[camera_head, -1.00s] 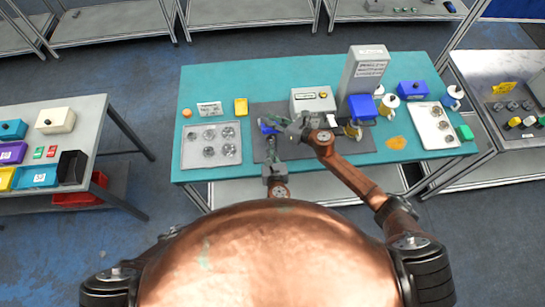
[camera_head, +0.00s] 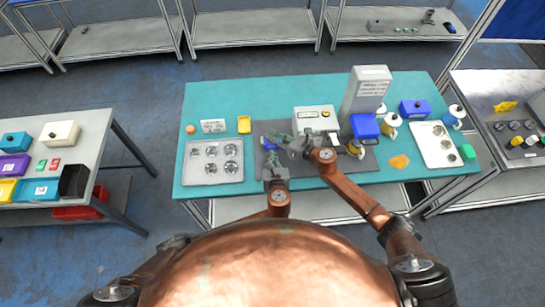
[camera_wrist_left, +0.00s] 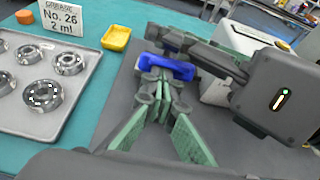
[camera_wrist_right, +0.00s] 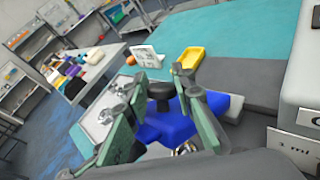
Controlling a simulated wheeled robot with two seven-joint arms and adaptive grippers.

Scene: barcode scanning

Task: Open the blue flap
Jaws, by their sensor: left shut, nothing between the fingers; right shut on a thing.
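My left gripper (camera_wrist_left: 157,82) is shut and empty, close in front of the blue piece; touching or apart cannot be told. Another blue block (camera_head: 365,126) is on the tall grey device. I cannot tell which blue part is the flap.
A metal tray of bearings (camera_head: 213,180) lies left of the mat (camera_head: 322,165). A small yellow tray (camera_head: 244,124) and a label card (camera_head: 213,126) stand behind. The grey box device (camera_head: 314,118) is close behind the grippers. The tall grey device (camera_head: 366,88) stands to the right.

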